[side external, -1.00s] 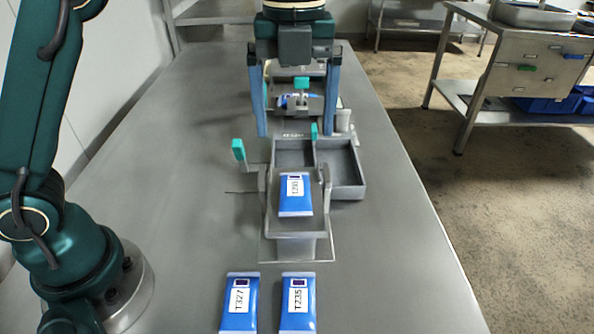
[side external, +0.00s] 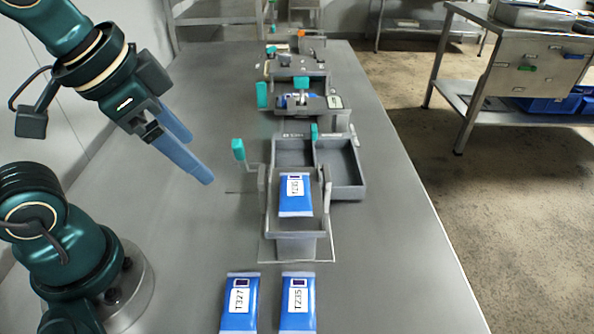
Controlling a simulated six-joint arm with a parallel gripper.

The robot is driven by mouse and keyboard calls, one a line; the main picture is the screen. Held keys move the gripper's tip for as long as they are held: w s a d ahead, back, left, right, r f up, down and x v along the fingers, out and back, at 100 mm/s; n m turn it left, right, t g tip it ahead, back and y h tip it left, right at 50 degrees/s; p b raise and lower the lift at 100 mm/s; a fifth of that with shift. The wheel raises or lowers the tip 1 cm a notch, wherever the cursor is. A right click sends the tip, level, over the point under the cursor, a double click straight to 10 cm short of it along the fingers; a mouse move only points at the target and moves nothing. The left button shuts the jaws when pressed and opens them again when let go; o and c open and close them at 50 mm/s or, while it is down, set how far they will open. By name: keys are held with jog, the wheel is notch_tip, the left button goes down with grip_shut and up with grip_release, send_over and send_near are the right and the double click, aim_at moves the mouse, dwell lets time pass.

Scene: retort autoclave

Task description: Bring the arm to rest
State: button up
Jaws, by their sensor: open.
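My gripper (side external: 198,160) is at the left of the side external view, above the bare left part of the steel table (side external: 160,215). Its two blue fingers point down and to the right, with nothing between them. It is apart from all the objects. One finger partly overlaps the other in this view, so the gap is hard to see.
A blue pouch (side external: 296,207) lies on a metal stand (side external: 296,246). Two more pouches, T327 (side external: 239,322) and T235 (side external: 298,322), lie at the front. A grey divided tray (side external: 346,191) and fixtures with green handles (side external: 302,83) stand behind. The left table is clear.

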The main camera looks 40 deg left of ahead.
jog(key=n, duration=0.1)
jog(key=s+f+n, duration=0.1)
jog(key=f+n, duration=0.1)
jog(key=shift+s+a+t, duration=0.25)
jog(key=shift+s+t, duration=0.05)
